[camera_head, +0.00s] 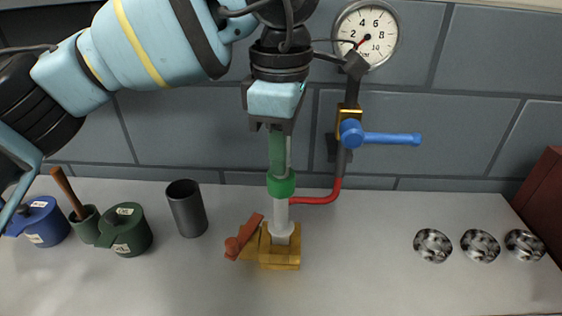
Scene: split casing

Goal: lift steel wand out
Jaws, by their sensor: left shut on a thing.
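The steel wand (281,215) stands upright in the middle of the counter, with a pale grey lower length, a green collar (281,184) and a green upper length. Its foot is in or on a brass-coloured block (280,258); I cannot tell how deep it sits. My left gripper (276,122) comes down from above and is shut on the wand's top end, which its fingers hide. An orange-brown lever (245,237) sits at the left of the block. My right gripper is not in view.
A red pipe (318,199) runs from beside the wand to a wall pipe with a blue valve handle (390,139), under a gauge (366,36). A dark cup (187,208) and green pot (126,230) stand left; several silver discs (480,246) lie right. The front counter is clear.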

